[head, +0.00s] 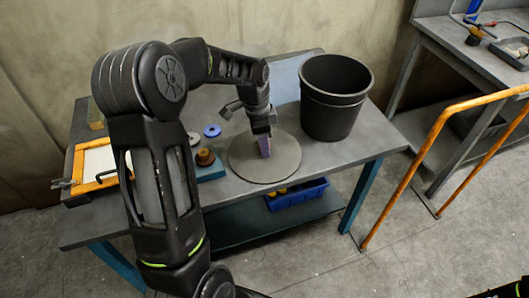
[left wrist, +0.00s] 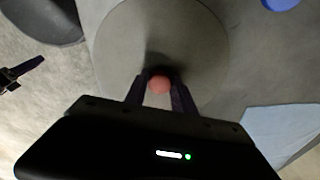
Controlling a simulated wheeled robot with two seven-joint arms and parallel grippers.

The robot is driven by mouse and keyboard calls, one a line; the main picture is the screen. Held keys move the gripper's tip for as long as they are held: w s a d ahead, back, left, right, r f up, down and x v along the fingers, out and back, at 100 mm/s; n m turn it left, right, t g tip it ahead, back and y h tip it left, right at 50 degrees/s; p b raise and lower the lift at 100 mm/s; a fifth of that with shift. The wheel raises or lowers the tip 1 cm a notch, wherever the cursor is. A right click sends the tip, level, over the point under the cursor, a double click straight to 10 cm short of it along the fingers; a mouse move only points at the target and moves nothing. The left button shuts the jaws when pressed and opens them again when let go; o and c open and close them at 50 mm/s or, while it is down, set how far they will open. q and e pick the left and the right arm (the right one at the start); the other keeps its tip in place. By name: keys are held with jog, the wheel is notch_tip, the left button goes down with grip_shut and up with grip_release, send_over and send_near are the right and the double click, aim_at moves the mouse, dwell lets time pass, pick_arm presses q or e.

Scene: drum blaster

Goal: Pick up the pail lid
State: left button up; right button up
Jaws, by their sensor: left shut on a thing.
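The pail lid (head: 245,164) is a flat grey round disc at the front middle of the table, left of the black pail (head: 333,112). It lies level; I cannot tell whether it touches the tabletop. My left gripper (head: 265,146) points down over its middle. In the left wrist view, the fingers (left wrist: 160,88) are shut on a small reddish knob (left wrist: 160,84) at the lid's middle, and the lid (left wrist: 120,50) spreads beyond them. The pail's dark edge (left wrist: 45,25) shows at the upper left there. The pail stands upright and open.
The grey table (head: 230,210) also holds an orange-framed white board (head: 97,163) and a blue ring (head: 212,130). A blue bin (head: 300,197) sits on the shelf below. An orange rail (head: 405,170) and another bench (head: 460,50) stand to the right.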

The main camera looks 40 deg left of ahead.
pick_arm(q)
grip_shut()
jog(key=shift+r, duration=0.15)
notch_tip(320, 180, up, 10)
dwell(0.7)
dwell(0.5)
